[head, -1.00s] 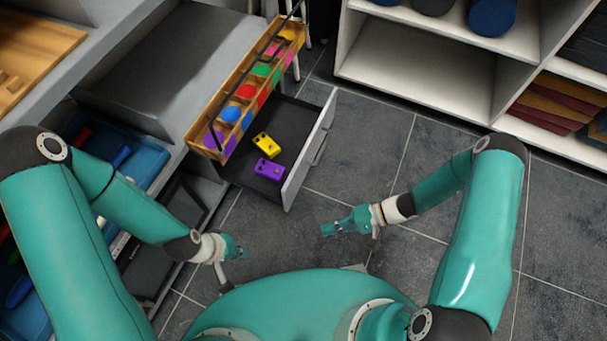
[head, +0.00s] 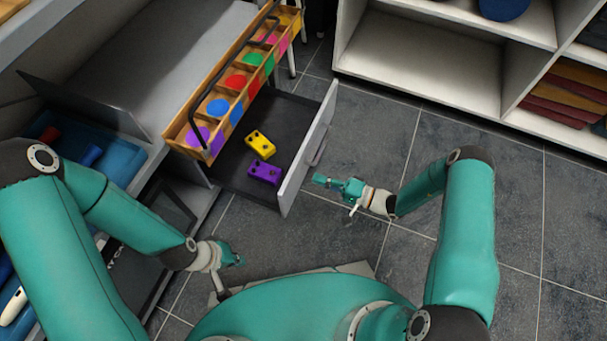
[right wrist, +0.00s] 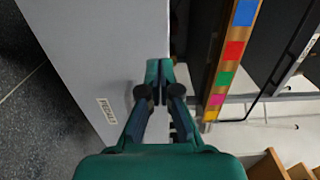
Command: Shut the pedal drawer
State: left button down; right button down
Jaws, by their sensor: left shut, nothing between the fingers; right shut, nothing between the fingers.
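The pedal drawer (head: 306,150) stands pulled out from the cabinet under the grey top, its light front panel facing right. A yellow pedal (head: 260,143) and a purple pedal (head: 265,173) lie on its dark floor. My right gripper (head: 319,180) is shut and empty, just right of the drawer's front near its handle (head: 319,151). In the right wrist view my shut right fingers (right wrist: 160,66) overlap the grey front panel (right wrist: 97,57); I cannot tell whether they touch it. My left gripper (head: 238,259) is shut and empty, low and left of the drawer.
A wooden tray (head: 213,127) with coloured compartments and a dark handle sits above the drawer's inner part. White shelves (head: 420,75) stand at the back right. A blue bin (head: 115,160) is at the left. The tiled floor right of the drawer is clear.

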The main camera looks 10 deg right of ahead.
aim_at(295, 171)
jog(key=shift+b+x, duration=0.6)
jog(key=shift+x, duration=2.1)
jog(key=shift+w, duration=0.1)
